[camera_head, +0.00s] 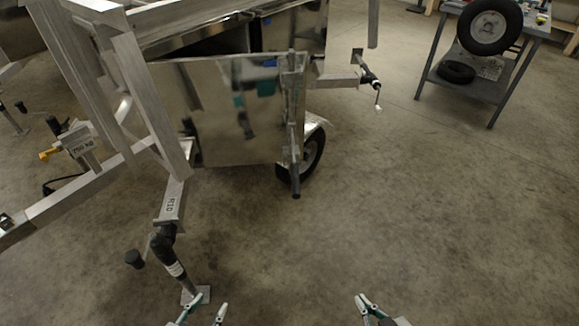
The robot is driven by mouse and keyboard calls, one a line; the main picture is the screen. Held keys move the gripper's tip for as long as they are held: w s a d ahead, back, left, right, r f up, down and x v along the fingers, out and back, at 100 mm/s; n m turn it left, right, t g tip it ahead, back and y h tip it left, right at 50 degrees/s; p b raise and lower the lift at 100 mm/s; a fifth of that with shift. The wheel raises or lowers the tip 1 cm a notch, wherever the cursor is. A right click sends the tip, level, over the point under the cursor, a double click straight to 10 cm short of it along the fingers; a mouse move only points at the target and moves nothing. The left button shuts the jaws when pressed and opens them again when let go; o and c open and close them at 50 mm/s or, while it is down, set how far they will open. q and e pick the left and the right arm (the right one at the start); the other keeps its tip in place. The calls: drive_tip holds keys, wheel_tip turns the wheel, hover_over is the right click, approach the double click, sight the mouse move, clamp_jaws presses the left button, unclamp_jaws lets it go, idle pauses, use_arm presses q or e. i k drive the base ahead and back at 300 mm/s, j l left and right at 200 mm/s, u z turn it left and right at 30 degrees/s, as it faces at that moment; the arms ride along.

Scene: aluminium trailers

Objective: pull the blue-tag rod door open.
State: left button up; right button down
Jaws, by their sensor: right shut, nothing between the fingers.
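A shiny metal door panel (210,115) stands on the trailer at upper centre, with a vertical rod (295,125) along its right edge. A dark gap shows above and behind the panel's top edge. My right gripper (367,305) is at the bottom, right of centre, shut and empty, partly cut off. Both are well apart from the door.
A trailer drawbar marked R1D (171,203) with a jack (172,262) stands in front of the left gripper. Left of it is another frame (80,183). A wheel (313,150) sits behind the rod. A grey workbench (470,85) holds tyres at upper right. The floor at centre right is clear.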

sight(234, 110)
drive_tip(key=k+j+z, duration=0.35)
drive_tip(key=k+j, duration=0.3)
drive_tip(key=i+l+u, duration=0.15)
drive_tip(key=u, duration=0.25)
drive_tip(key=l+u, duration=0.2)
drive_tip(key=u, duration=0.25)
drive_tip(key=i+l+u, duration=0.1)
drive_tip(key=l, duration=0.2)
drive_tip(key=i+l+u, duration=0.15)
drive_tip(key=l, duration=0.2)
drive_tip(key=i+l+u, duration=0.1)
drive_tip(key=l, duration=0.25)
drive_tip(key=i+l, duration=0.1)
drive_tip(key=l, duration=0.45)
drive_tip(key=i+l+u, duration=0.1)
drive_tip(key=l, duration=0.5)
drive_tip(key=i+l, duration=0.15)
drive_tip(key=l, duration=0.45)
drive_tip(key=i+l+u, duration=0.1)
drive_tip(key=l, duration=1.05)
drive_tip(key=i+u, duration=0.05)
drive_tip(key=i, duration=0.05)
